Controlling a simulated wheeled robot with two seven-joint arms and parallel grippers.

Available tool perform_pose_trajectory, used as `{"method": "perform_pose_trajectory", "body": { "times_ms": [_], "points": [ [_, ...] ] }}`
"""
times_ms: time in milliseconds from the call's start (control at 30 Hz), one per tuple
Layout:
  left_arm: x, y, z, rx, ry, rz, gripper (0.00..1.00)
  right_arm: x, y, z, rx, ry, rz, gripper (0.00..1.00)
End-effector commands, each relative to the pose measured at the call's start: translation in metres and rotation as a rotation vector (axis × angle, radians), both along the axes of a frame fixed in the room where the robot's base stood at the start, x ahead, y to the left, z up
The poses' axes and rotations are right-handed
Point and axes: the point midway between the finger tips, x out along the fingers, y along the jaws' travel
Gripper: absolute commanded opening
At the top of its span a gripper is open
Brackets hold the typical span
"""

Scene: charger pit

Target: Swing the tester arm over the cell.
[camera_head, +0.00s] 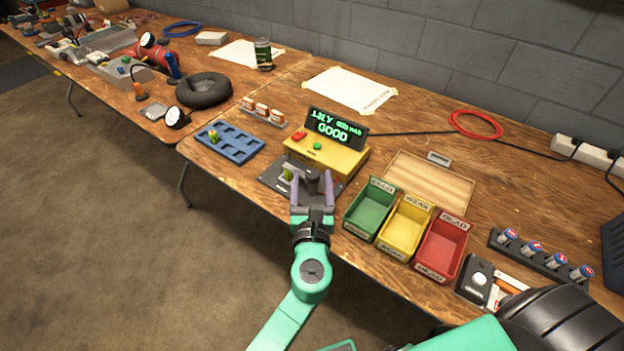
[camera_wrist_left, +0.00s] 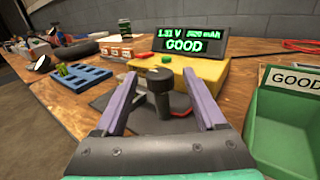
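The yellow tester (camera_head: 336,158) stands on the table, its dark display (camera_head: 335,128) lit green with a voltage line and GOOD. In front is its dark base plate (camera_head: 273,176) with a small cell (camera_head: 287,174) in a grey holder. A dark post with a round knob (camera_wrist_left: 160,74), seemingly the tester arm, stands upright on the plate. My left gripper (camera_head: 313,183) is over the plate, its purple fingers apart on either side of the knob, with gaps visible in the left wrist view (camera_wrist_left: 160,82). The cell cannot be made out there. My right gripper is not in view.
Green (camera_head: 370,212), yellow (camera_head: 404,224) and red (camera_head: 441,249) bins stand close to the right. A blue tray (camera_head: 232,147) with one cell lies left. A wooden board (camera_head: 430,180) lies behind the bins. A red cable coil (camera_head: 475,124) is farther back.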

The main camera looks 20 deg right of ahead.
Motion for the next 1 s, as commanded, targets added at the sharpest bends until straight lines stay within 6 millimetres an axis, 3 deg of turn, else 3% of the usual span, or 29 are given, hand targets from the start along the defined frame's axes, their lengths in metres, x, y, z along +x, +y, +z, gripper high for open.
{"method": "perform_pose_trajectory", "body": {
  "times_ms": [367,467,800,1000],
  "points": [
    [-0.010,0.003,0.000,0.001,-0.001,-0.001,0.72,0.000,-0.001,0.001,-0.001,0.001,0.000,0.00],
    [-0.027,0.009,0.000,0.000,0.001,-0.002,0.72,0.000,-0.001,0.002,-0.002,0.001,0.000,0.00],
    [-0.117,0.038,-0.001,0.002,0.003,-0.002,0.72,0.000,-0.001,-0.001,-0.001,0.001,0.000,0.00],
    [-0.138,0.045,0.000,0.000,0.000,0.000,0.72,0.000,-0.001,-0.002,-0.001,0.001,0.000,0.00]
  ]
}}
